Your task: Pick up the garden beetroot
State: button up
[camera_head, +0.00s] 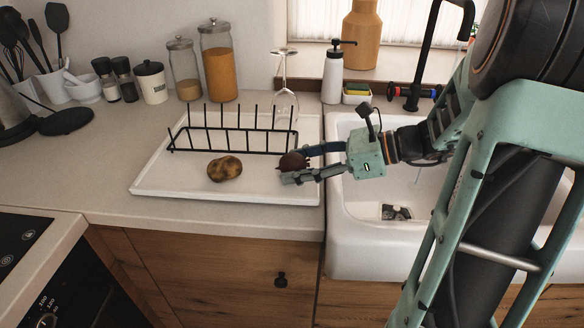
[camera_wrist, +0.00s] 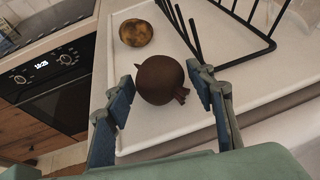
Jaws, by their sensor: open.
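The garden beetroot (camera_head: 291,162) is a dark brown-red round root on the white drying tray (camera_head: 160,181), near its right side. In the wrist view the beetroot (camera_wrist: 160,80) lies between the two fingertips, with its root tip to the left and its stem stub at the lower right. My gripper (camera_head: 296,166) reaches in from the right with its fingers on either side of the beetroot. In the wrist view my gripper (camera_wrist: 163,88) is open, and gaps show between the beetroot and both fingers. The fingers partly hide the beetroot in the head view.
A brown potato (camera_head: 224,168) lies on the tray to the left. A black dish rack (camera_head: 232,140) stands behind, with an upside-down wine glass (camera_head: 284,98). The white sink (camera_head: 345,232) is to the right. Glass jars (camera_head: 218,62) stand at the back.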

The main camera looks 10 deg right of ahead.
jog(key=shift+x, duration=0.8)
jog(key=shift+c, duration=0.4)
jog(key=c, duration=0.9)
jog(key=shift+r, duration=0.15)
